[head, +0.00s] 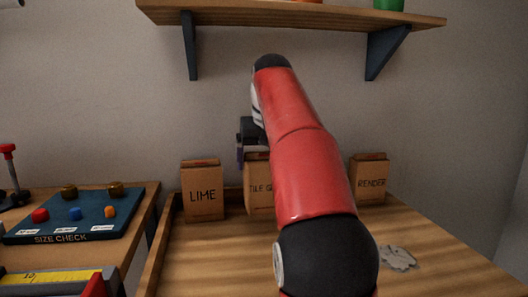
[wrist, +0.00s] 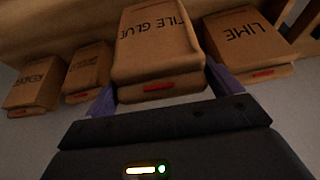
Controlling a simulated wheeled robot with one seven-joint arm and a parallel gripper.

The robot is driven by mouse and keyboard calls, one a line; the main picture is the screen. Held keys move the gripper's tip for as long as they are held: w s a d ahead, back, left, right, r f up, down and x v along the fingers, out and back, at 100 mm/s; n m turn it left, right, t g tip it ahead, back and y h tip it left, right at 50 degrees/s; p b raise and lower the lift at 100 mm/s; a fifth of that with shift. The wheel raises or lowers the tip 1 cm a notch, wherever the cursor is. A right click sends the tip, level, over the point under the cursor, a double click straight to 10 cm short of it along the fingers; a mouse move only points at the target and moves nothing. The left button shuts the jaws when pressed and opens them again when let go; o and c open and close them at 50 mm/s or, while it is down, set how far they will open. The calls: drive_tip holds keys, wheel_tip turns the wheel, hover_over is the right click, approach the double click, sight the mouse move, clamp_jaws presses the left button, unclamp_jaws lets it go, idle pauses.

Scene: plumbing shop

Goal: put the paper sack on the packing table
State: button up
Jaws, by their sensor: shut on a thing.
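Brown paper sacks stand in a row on a wooden table (head: 215,260) in the head view. The TILE GLUE sack (head: 257,187) is partly hidden behind my red arm. My gripper (head: 247,157) is at the top of this sack. In the wrist view the TILE GLUE sack (wrist: 155,45) lies between the two purple fingers of my gripper (wrist: 162,90), which is shut on it. I cannot tell whether its base is off the wood. Which surface is the packing table is not marked in view.
The LIME sack (head: 202,190) stands to the left and the RENDER sack (head: 370,180) to the right. Another sack (wrist: 88,70) shows only in the wrist view. A SIZE CHECK board (head: 75,217) sits on the left bench. A shelf (head: 300,14) hangs above.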

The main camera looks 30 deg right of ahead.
sight(264, 176)
drive_tip(key=shift+f+b, duration=0.9)
drive_tip(key=shift+f, duration=1.4)
drive_tip(key=o, duration=1.8)
drive_tip(key=shift+f, duration=0.1)
drive_tip(key=shift+c, duration=0.2)
drive_tip(key=p+v, duration=0.3)
drive_tip(key=v, duration=0.7)
drive_tip(key=shift+r, duration=0.2)
drive_tip(key=shift+v, duration=0.95)
drive_tip(key=shift+s, duration=0.1)
